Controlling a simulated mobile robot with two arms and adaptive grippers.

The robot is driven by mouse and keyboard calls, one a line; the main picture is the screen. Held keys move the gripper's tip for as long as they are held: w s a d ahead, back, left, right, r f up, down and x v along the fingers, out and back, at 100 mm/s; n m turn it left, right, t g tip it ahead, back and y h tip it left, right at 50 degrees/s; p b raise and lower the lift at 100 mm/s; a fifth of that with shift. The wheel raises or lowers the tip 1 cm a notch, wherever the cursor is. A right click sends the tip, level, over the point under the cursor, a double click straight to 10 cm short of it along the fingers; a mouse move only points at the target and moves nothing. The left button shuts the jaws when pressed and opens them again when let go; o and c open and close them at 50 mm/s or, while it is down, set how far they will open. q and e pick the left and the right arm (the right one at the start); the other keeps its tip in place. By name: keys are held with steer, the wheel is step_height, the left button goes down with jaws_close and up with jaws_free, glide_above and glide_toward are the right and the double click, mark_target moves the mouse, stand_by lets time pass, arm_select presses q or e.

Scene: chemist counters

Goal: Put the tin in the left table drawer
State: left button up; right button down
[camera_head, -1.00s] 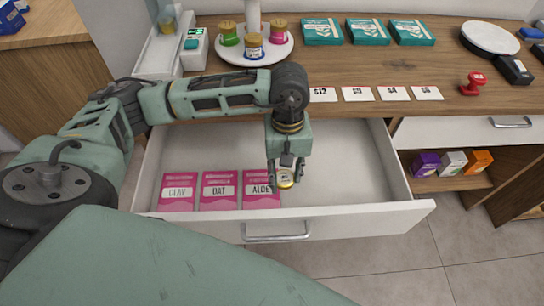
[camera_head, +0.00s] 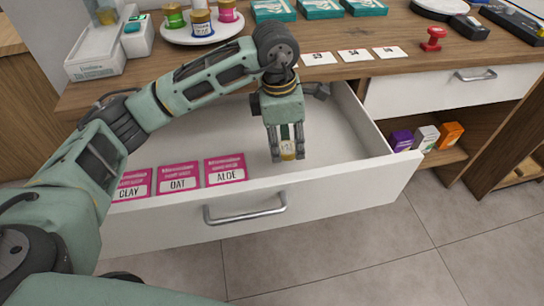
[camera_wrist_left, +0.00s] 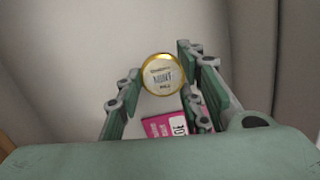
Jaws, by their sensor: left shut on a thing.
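The tin (camera_head: 288,151) is small and round with a gold rim and a pale label. My left gripper (camera_head: 287,152) is shut on it, pointing down inside the open left table drawer (camera_head: 335,137). The left wrist view also shows the tin (camera_wrist_left: 163,75) between the finger pads, its round labelled end facing the camera. Whether the tin touches the drawer floor cannot be told. My right gripper is not in view.
Pink packets marked CLAY (camera_head: 131,185), OAT (camera_head: 178,178) and ALOE (camera_head: 226,170) lie in the drawer's left part. The drawer's right part is bare. The drawer handle (camera_head: 245,208) is at the front. Price cards and a red stamp (camera_head: 433,39) are on the tabletop.

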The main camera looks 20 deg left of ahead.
mark_target(285, 167)
arm_select(q)
step_height(285, 167, down, 5)
steer(key=shift+r, duration=0.1)
steer(key=shift+f, duration=0.35)
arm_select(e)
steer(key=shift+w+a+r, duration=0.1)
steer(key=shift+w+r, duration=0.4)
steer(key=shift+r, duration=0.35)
arm_select(q)
steer(key=shift+f+b, duration=0.1)
steer(key=shift+b, duration=0.2)
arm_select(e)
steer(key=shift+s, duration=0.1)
arm_select(q)
steer(key=o, duration=1)
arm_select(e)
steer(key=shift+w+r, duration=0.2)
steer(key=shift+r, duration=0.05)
